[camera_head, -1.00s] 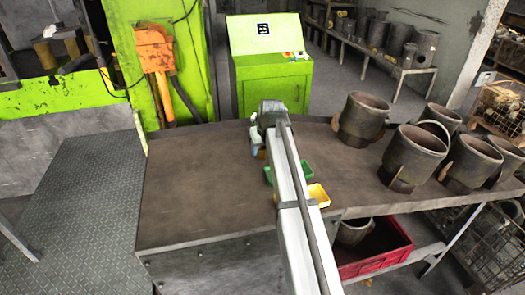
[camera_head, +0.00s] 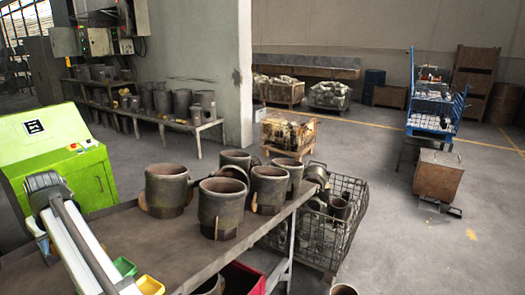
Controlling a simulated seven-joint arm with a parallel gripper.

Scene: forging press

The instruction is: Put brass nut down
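My arm reaches in from the lower left of the head view, its wrist over the left part of the dark worktable (camera_head: 150,238). My gripper (camera_head: 40,240) is at the far end of the arm, low over the table near the left picture edge. It is small and mostly hidden by the wrist, so I cannot see its fingers. I cannot make out the brass nut.
Several large metal cylinders (camera_head: 222,205) stand on the table's right part. A bright green control cabinet (camera_head: 60,160) is behind the table at left. A wire basket (camera_head: 345,215) and a red crate (camera_head: 242,280) are beside and under the table. Open floor lies to the right.

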